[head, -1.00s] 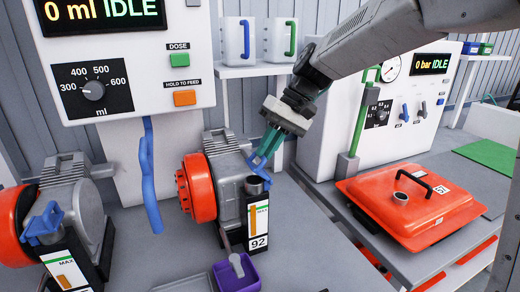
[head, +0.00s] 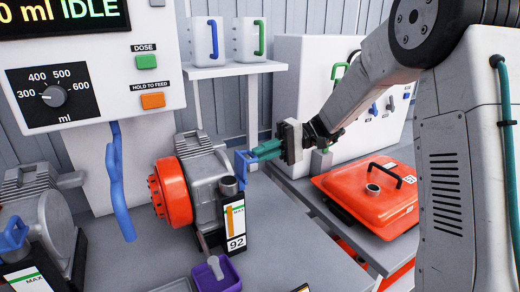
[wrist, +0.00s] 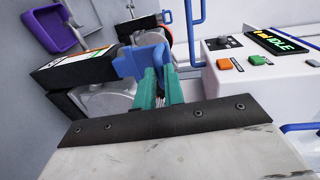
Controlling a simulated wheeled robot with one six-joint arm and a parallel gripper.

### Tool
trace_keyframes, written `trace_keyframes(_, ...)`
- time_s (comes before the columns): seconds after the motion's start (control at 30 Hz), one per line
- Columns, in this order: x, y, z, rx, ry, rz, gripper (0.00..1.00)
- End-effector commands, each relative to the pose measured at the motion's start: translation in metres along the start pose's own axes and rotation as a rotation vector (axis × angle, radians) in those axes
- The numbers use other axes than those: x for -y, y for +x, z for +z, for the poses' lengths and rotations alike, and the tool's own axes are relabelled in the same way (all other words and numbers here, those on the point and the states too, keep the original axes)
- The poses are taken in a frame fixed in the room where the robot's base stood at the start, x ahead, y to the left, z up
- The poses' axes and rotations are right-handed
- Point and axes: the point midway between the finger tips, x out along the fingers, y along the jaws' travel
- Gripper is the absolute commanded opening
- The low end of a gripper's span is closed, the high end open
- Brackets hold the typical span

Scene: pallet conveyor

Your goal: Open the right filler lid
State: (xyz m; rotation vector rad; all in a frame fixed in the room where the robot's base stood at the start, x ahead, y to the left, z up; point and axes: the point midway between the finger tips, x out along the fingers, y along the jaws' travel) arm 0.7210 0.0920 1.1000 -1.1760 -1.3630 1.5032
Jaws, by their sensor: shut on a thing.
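The right filler is the grey and red pump (head: 185,185) whose label reads 92. Its blue lid (head: 245,164) stands up at the right of the dark filler neck (head: 228,186), clear of the neck's top. My gripper (head: 262,154) reaches in from the right, with its green fingers shut on this lid. In the wrist view the blue lid (wrist: 143,62) sits at the tips of the green fingers (wrist: 160,88). The left filler's blue lid (head: 13,235) shows at the left edge.
A purple tray (head: 230,274) with a grey piece in it sits below the right filler. The control box (head: 85,70) with blue pipe (head: 117,180) stands behind. A red tank (head: 365,205) is at the right. A shelf (head: 222,69) holds two jugs.

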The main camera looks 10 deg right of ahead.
Motion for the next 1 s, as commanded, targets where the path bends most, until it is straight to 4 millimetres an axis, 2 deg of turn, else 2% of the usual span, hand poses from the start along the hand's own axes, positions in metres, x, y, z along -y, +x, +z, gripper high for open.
trace_keyframes(0.3, -0.0083, -0.0032, 0.0006, 0.003, 0.003, -0.109, 0.0)
trace_keyframes(0.8, -0.0099, -0.0032, 0.0007, 0.004, 0.003, -0.125, 0.0)
trace_keyframes(0.83, -0.0099, -0.0032, 0.0007, 0.004, 0.003, -0.125, 0.13)
trace_keyframes(0.9, -0.0098, -0.0032, 0.0007, 0.004, 0.003, -0.125, 0.32)
trace_keyframes(1.0, -0.0097, -0.0036, 0.0006, 0.003, 0.002, -0.125, 0.32)
